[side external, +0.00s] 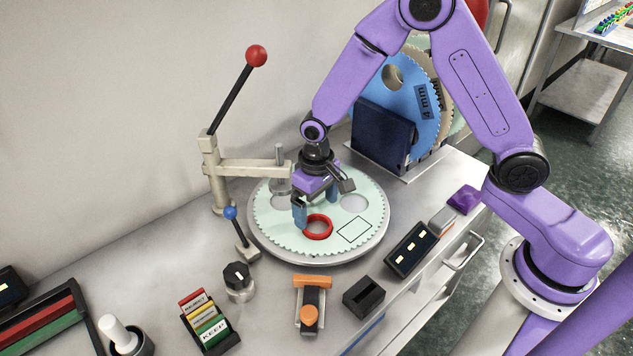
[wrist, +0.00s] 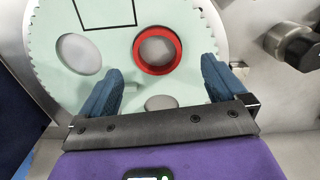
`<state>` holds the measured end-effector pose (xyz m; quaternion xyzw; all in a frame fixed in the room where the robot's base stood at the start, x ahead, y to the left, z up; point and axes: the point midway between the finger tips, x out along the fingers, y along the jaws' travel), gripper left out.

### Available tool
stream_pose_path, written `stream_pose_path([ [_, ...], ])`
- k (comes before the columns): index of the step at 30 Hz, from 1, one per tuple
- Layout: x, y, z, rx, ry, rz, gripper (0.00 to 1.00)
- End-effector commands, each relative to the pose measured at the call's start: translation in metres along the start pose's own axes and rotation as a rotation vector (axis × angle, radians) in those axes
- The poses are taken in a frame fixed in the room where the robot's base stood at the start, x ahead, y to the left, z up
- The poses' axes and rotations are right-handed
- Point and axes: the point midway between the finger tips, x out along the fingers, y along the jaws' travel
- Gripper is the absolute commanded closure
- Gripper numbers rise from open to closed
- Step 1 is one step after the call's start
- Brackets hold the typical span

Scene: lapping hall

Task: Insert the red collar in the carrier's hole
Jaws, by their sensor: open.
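The pale green toothed carrier (side external: 282,233) lies flat on a round grey plate and has several round holes. The red collar (side external: 317,238) is at the front hole. In the wrist view the collar (wrist: 138,55) surrounds a grey opening; I cannot tell whether it is seated in the hole or resting on top. My gripper (side external: 316,207) points down over the carrier, just behind the collar, open and empty. In the wrist view its blue fingers (wrist: 162,66) stand apart on either side of the collar's near edge, without visible contact.
A lever stand (side external: 212,170) with a red knob reaches its arm over the plate's back left. A blue-knobbed lever (side external: 240,235), black dial (side external: 238,278), orange clamp (side external: 311,295) and black block (side external: 364,297) stand in front.

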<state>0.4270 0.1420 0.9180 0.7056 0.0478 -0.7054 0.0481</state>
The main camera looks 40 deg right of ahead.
Motion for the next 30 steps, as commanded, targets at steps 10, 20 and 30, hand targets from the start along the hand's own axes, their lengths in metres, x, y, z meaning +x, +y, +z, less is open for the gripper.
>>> stream_pose_path([
  [10,-0.056,0.0,-0.001,0.002,0.004,-0.002,0.02],
  [20,-0.068,0.0,0.0,0.002,-0.001,0.0,0.02],
  [30,-0.101,-0.004,0.056,-0.211,0.011,-0.006,0.02],
])
